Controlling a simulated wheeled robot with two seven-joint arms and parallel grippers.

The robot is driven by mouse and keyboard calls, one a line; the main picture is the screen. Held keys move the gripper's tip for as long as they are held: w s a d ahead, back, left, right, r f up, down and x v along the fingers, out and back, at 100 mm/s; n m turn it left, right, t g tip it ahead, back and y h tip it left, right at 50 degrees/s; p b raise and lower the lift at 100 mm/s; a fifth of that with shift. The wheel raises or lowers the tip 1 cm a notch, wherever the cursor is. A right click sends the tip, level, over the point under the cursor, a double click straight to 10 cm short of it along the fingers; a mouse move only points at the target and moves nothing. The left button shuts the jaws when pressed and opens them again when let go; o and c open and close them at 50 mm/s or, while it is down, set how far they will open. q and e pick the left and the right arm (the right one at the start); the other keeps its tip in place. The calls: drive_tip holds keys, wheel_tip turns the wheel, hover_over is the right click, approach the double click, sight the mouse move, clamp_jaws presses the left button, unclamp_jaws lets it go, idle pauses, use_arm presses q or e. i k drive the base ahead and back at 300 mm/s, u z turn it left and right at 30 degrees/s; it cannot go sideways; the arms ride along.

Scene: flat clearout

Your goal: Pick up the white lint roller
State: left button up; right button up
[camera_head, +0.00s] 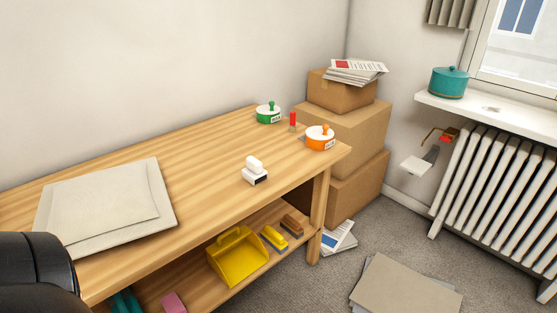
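A small white object (255,171) with a knob-like upper part and a dark band at its base stands on the wooden table near the front edge, right of centre. It is the likeliest match for the white lint roller, but it is too small to be sure. Neither of my grippers is in view. A dark rounded part at the lower left corner looks like part of my own arm, and it covers the table's near left corner.
Grey sheets (108,208) lie on the table's left. A green-knobbed tub (268,115), a red item (293,121) and an orange-knobbed tub (320,142) stand at its far end. The lower shelf holds a yellow dustpan (237,258) and brushes. Cardboard boxes (350,128) stand behind.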

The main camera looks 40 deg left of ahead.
sight(255, 173)
drive_tip(key=i, duration=0.55)
drive_tip(key=u, duration=1)
